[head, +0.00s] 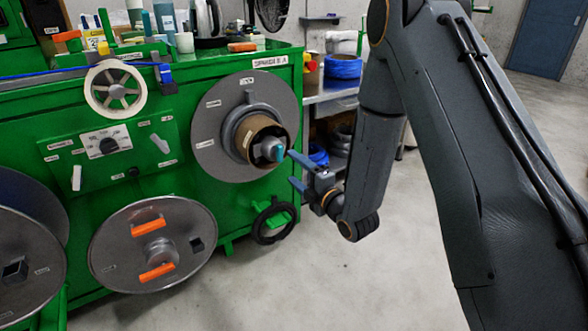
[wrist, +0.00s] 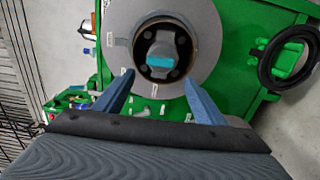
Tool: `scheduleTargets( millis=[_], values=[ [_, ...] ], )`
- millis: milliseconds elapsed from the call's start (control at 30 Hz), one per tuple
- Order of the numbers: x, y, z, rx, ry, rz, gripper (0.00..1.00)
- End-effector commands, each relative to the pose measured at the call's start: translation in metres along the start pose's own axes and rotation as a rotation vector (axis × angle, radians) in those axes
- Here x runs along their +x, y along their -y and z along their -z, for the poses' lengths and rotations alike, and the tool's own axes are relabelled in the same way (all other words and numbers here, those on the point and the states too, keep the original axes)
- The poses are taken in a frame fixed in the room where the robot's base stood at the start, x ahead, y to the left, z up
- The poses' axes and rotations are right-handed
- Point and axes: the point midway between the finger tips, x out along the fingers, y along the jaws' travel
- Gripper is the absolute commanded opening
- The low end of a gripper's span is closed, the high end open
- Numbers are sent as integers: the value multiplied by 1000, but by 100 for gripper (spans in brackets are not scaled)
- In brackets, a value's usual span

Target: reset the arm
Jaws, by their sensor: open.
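My gripper (head: 293,171) is open and empty in the head view. Its two blue fingers point left toward the spindle hub (head: 270,149) of the green machine (head: 190,205). A round grey disc (head: 212,143) with a brown core ring (head: 250,128) surrounds the hub. In the wrist view my gripper (wrist: 158,95) has its fingers spread wide below the hub (wrist: 162,58), which has a teal mark. The fingertips appear apart from the hub.
A black handwheel (head: 272,223) sticks out below the grey disc, and it shows at the wrist view's upper right (wrist: 290,57). A lower disc with orange handles (head: 153,250) is on the machine's front. A shelf behind holds a blue coil (head: 343,67). The floor in front (head: 330,285) is clear.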

Motion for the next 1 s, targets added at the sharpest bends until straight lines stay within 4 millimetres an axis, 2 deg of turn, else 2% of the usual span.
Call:
scheduleTargets(
  millis=[267,400,533,667,767,867,1000],
  values=[
    [4,-6,-3,51,20,65,64],
    [1,-15,-11,181,88,212,64],
    [-14,-24,-16,349,196,366,64],
    [-44,-33,-18,527,330,502,64],
    [-73,-40,-14,671,447,596,64],
    [-109,-48,-6,817,574,681,64],
    [-166,-61,14,1022,766,786,64]
  ],
)
